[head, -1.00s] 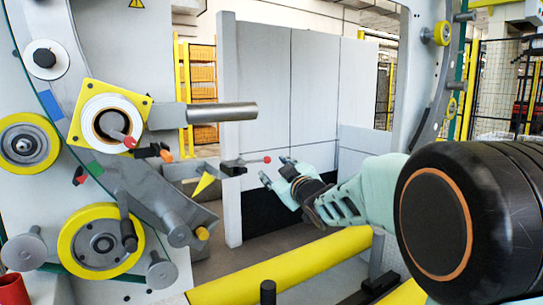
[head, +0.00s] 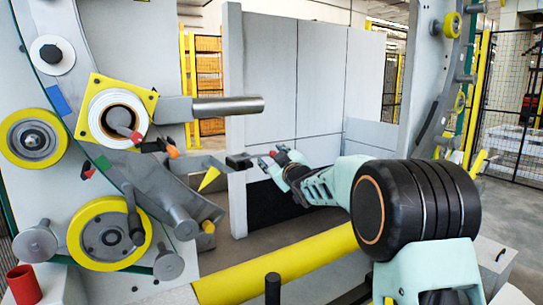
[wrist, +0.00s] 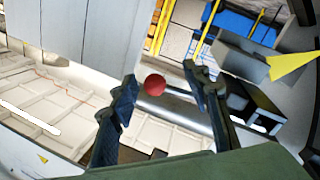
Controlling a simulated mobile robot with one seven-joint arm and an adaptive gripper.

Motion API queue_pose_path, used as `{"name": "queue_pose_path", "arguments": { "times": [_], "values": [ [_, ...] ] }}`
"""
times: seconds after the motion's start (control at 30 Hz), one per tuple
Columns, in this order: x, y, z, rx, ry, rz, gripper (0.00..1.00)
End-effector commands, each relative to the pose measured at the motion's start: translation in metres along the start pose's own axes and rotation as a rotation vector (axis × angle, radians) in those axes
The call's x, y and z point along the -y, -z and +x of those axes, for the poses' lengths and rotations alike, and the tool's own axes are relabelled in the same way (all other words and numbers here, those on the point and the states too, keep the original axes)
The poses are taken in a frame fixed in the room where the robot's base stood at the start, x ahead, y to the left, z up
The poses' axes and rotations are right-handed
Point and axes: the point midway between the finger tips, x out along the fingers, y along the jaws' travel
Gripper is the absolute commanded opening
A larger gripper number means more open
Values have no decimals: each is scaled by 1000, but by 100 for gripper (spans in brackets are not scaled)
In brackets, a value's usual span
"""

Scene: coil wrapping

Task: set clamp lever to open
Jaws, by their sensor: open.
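The clamp lever has a red ball knob (wrist: 155,85) on a thin metal rod, which runs to a dark clamp block (wrist: 253,108) in the wrist view. The clamp block (head: 239,161) sits at the end of a grey arm on the machine in the head view. My gripper (head: 270,160) is open at the knob end of the lever. In the wrist view my gripper (wrist: 160,80) has one finger on each side of the knob, with a visible gap at the left finger. Whether the right finger touches the rod is unclear.
A yellow pointed piece (head: 209,179) hangs below the grey arm. A metal spindle (head: 228,106) sticks out above the clamp. A yellow roller bar (head: 280,268) crosses below. Grey panels (head: 295,85) stand behind my gripper.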

Motion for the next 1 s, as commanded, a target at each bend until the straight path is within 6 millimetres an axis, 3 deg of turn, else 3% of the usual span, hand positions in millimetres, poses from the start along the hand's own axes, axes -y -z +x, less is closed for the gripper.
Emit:
{"name": "queue_pose_path", "arguments": {
  "times": [0.37, 0.77, 1.0],
  "values": [
    [0, 0, 5, 0, 0, 0, 44],
    [0, 1, 5, -1, -1, 0, 1],
    [-1, 3, 5, -6, -2, 2, 0]
  ]
}}
